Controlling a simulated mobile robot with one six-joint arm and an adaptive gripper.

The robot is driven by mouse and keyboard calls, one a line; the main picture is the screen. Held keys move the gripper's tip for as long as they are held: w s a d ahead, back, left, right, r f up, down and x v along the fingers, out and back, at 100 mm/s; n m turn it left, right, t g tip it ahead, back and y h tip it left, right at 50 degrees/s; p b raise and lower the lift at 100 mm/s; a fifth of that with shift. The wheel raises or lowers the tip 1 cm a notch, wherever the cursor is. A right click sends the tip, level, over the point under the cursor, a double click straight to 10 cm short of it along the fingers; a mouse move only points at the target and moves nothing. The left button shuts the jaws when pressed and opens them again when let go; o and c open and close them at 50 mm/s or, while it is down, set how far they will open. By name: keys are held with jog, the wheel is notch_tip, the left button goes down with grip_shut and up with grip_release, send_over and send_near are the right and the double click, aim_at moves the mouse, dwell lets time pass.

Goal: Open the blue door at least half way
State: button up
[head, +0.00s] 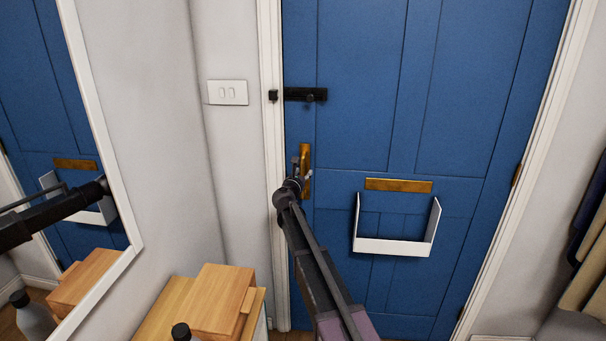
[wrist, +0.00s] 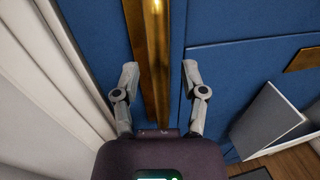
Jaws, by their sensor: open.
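The blue door (head: 400,90) stands shut in its white frame. A long brass handle plate (head: 305,160) is on its left side; it also shows in the wrist view (wrist: 156,45). A black bolt (head: 305,95) sits above the plate, with a small black piece (head: 272,96) on the frame beside it; I cannot tell whether the bolt is across. My gripper (head: 298,178) is at the plate. In the wrist view my gripper (wrist: 160,72) is open, one finger on each side of the plate. The handle lever cannot be made out clearly.
A brass letter slot (head: 398,185) and white letter basket (head: 395,246) are on the door. A brass hinge (head: 517,175) is at its right edge. A wooden cabinet (head: 165,310) and mirror (head: 105,120) are at left. Clothes (head: 585,260) hang at right.

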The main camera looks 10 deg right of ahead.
grip_shut()
dwell(0.3)
